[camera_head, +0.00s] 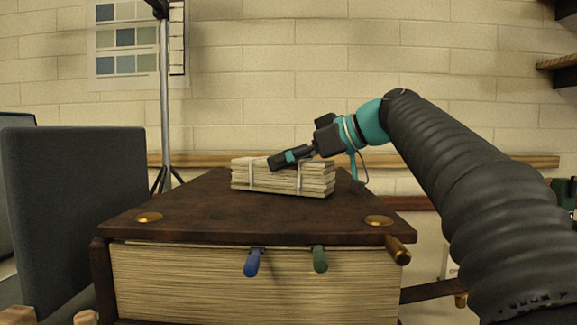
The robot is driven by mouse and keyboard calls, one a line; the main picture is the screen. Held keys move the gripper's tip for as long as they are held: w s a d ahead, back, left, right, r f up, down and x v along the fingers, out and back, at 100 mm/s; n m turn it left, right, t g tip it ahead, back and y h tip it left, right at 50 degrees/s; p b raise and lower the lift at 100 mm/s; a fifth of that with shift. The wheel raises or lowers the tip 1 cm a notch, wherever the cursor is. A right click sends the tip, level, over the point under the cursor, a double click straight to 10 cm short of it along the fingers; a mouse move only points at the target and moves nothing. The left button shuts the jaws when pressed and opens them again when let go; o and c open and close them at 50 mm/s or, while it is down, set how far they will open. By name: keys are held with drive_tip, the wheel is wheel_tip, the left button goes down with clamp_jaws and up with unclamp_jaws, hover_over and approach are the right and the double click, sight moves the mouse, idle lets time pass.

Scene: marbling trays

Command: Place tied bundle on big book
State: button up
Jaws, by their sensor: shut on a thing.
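The tied bundle (283,179) is a pale stack of flat pieces or sheets bound with light ties. It appears upright and level on or just over the top of the big book, towards its far part; I cannot tell whether it touches. The big book (215,215) is thick, with a dark brown cover, brass studs and cream page edges. My gripper (283,160) comes in from the right and is shut on the bundle at its upper edge. The far fingertip and the bundle's back side are hidden.
A blue peg (252,262) and a green peg (320,259) stick out below the front cover edge. A brass-tipped handle (397,250) juts out at the right corner. A dark grey panel (75,210) stands close on the left, and a metal stand (164,100) rises behind.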

drive_tip(key=shift+f, duration=0.1)
drive_tip(key=shift+f, duration=0.15)
drive_tip(key=o, duration=1.5)
drive_tip(key=shift+d+r, duration=0.15)
drive_tip(key=shift+r, duration=0.15)
drive_tip(key=p+v, duration=0.1)
drive_tip(key=v, duration=1)
drive_tip(key=shift+s+d, duration=0.3)
